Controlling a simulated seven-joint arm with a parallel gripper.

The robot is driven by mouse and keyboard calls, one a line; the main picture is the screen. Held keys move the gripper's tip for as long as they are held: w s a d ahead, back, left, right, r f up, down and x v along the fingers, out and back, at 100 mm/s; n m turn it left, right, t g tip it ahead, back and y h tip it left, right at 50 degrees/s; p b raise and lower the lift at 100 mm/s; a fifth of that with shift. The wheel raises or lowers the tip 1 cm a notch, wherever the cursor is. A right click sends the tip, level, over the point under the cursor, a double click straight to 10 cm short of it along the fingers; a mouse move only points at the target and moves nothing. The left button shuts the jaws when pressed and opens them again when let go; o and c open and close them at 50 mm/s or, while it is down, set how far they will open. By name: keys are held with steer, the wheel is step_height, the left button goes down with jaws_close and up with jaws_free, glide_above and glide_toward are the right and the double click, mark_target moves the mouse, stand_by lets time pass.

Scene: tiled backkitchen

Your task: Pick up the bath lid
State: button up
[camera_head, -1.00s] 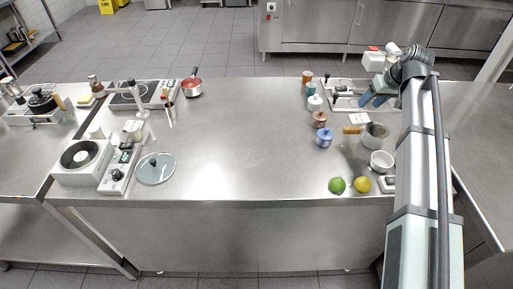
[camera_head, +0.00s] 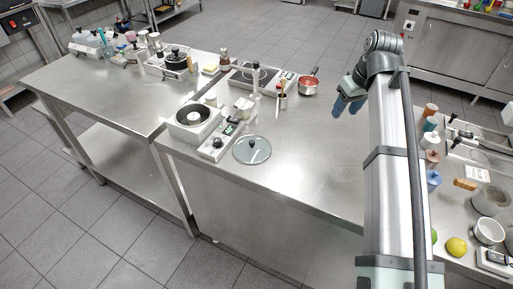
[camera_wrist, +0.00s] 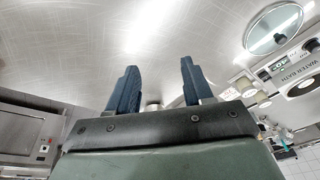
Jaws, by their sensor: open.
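The bath lid (camera_head: 252,150) is a round glass lid with a pale rim and a dark knob. It lies flat on the steel counter, beside the front of the water bath (camera_head: 196,121) and its control box (camera_head: 217,143). In the wrist view the lid (camera_wrist: 273,28) shows at the upper right, with the control box (camera_wrist: 290,62) labelled WATER BATH below it. My gripper (camera_head: 347,105) is above the counter, well to the right of the lid. In the wrist view its two blue fingers (camera_wrist: 157,80) are apart with nothing between them.
A red pan (camera_head: 309,86), a hotplate (camera_head: 254,76) and a cup with utensils (camera_head: 282,101) stand behind the lid. Several jars, a lemon (camera_head: 456,247) and a white bowl (camera_head: 488,232) are at the right. The counter between lid and arm is clear.

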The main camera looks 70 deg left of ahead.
steer(key=s+a+r+n, duration=0.15)
steer(key=s+a, duration=0.25)
steer(key=s, duration=0.8)
steer(key=n+h, duration=0.1)
steer(key=n, duration=0.2)
glide_toward(252, 141)
steer(key=shift+s+a+f, duration=0.1)
steer(key=shift+a+f, duration=0.1)
steer(key=shift+f, duration=1.2)
steer(key=shift+s+a+f, duration=0.1)
steer(key=shift+a+f, duration=0.15)
steer(key=shift+f, duration=1.2)
steer(key=shift+s+a+f, duration=0.1)
steer(key=shift+a+f, duration=0.1)
steer(key=shift+f, duration=1.2)
jaws_close()
